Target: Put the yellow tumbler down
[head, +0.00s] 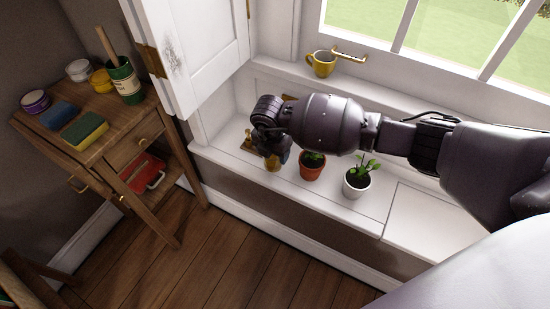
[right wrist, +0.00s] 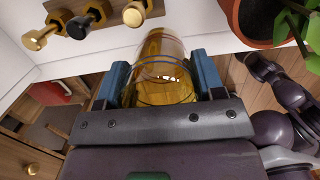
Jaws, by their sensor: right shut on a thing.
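The yellow tumbler (right wrist: 165,45) is clear amber and sits between the two blue fingers of my right gripper (right wrist: 160,82). My right gripper is shut on it. In the head view my right gripper (head: 274,153) hangs over the front part of the white window seat (head: 230,158), left of the potted plants. Only a small amber part of the tumbler (head: 272,164) shows below the hand there. I cannot tell whether its base touches the seat. My left gripper is not identifiable in either view.
A terracotta potted plant (head: 312,168) stands just right of the hand, a white potted plant (head: 357,182) beyond it. A brass-knobbed peg rack (right wrist: 90,20) is close by on the left. A yellow mug (head: 321,63) sits on the sill. The seat's right end (head: 430,222) is clear.

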